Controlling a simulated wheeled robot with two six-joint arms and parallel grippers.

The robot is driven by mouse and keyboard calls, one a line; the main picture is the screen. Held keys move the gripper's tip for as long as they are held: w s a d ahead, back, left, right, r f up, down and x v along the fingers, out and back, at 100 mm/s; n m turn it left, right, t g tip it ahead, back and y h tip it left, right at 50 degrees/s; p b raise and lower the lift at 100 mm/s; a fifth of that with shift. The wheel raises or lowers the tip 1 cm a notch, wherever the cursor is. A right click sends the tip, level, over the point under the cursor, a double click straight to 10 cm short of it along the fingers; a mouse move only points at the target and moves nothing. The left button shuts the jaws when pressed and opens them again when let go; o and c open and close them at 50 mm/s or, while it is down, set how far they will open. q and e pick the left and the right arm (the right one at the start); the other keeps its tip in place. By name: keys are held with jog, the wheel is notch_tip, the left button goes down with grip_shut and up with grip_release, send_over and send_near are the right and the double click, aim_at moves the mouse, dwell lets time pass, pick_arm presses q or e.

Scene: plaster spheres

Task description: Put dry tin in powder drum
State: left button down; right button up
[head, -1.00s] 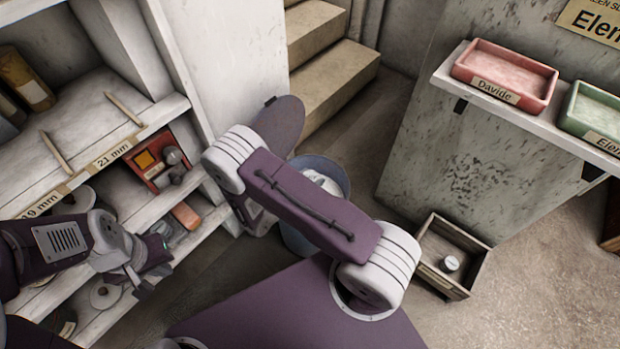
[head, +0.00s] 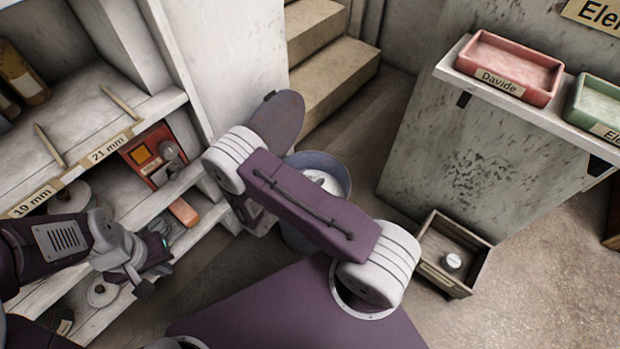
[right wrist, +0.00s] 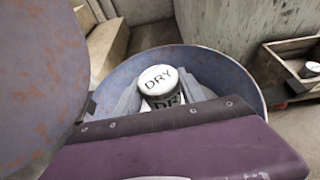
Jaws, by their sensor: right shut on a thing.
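The dry tin (right wrist: 162,82), with a white lid marked DRY, is held between the fingers of my right gripper (right wrist: 160,98) in the right wrist view. The powder drum (right wrist: 228,62) is a blue-grey open drum, and the tin shows within its rim in that view. I cannot tell how deep the tin is. In the head view the drum (head: 338,165) stands on the floor, partly hidden by my right arm, and the right fingers are not clear. My left gripper (head: 148,278) is by the shelves at the left; its fingers are too unclear to judge.
A rust-flecked round lid (head: 280,115) stands raised beside the drum. A wooden crate (head: 432,245) with a small tin (head: 452,261) stands on the floor at right. A red tray (head: 510,65) and a green tray (head: 598,103) sit on a ledge. Steps (head: 335,75) rise behind.

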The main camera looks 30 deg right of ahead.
jog(key=shift+f+b, duration=0.65)
jog(key=shift+f, duration=0.35)
jog(key=o, duration=1.5)
jog(key=shift+r, duration=0.15)
jog(key=shift+r+p, duration=1.95)
